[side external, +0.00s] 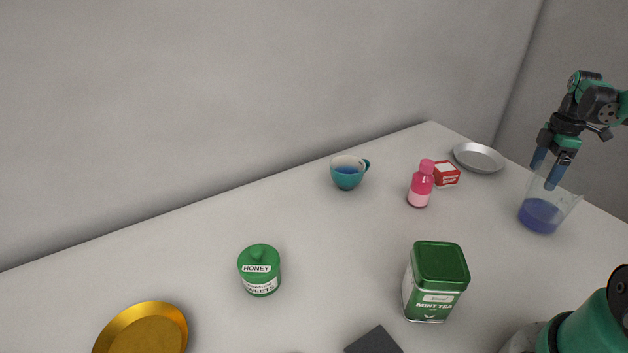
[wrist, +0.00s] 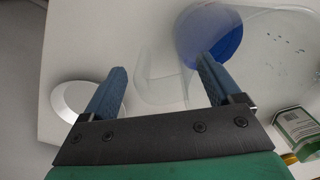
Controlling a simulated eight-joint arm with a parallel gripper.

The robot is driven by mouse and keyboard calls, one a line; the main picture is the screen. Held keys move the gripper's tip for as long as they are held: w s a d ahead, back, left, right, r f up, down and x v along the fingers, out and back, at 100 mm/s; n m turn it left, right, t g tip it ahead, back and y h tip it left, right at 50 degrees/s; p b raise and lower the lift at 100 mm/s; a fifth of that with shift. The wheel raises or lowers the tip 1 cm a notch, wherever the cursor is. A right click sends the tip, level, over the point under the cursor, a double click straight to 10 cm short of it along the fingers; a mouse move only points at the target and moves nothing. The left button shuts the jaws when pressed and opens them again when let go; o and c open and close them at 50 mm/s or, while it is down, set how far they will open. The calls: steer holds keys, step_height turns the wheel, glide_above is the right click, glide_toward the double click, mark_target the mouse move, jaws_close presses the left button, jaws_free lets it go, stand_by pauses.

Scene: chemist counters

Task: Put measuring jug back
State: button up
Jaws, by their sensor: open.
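The measuring jug (side external: 541,215) is clear, with blue liquid in its lower part. It stands upright near the counter's right edge in the side view. In the wrist view the jug (wrist: 210,38) fills the upper right, and its clear handle appears between my fingers. My gripper (side external: 545,174) is open, its blue fingers pointing down at the jug's upper left side. In the wrist view my gripper (wrist: 161,67) has its fingers spread, one to each side of the handle. The clear walls make any contact hard to tell.
A silver dish (side external: 479,157) lies behind the jug, left of it. A red box (side external: 446,174), pink bottle (side external: 421,184) and teal cup (side external: 347,175) stand further left. A mint tea tin (side external: 437,283), green honey jar (side external: 259,270) and gold plate (side external: 142,331) are nearer. The middle counter is clear.

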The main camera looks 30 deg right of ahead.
step_height(320, 180, up, 12)
steer(key=w+a+m+t+h, duration=0.1)
steer(key=w+a, duration=0.4)
steer(key=a, duration=0.2)
steer(key=a+f+m+t, duration=0.2)
steer(key=a+m+t, duration=0.1)
steer(key=a, duration=0.9)
steer(key=a+f+m+t, duration=0.2)
steer(key=a+m+t, duration=0.1)
steer(key=a, duration=1)
steer(key=shift+f+m+t+y, duration=0.25)
steer(key=shift+m+t+y, duration=0.05)
steer(key=shift+m, duration=0.6)
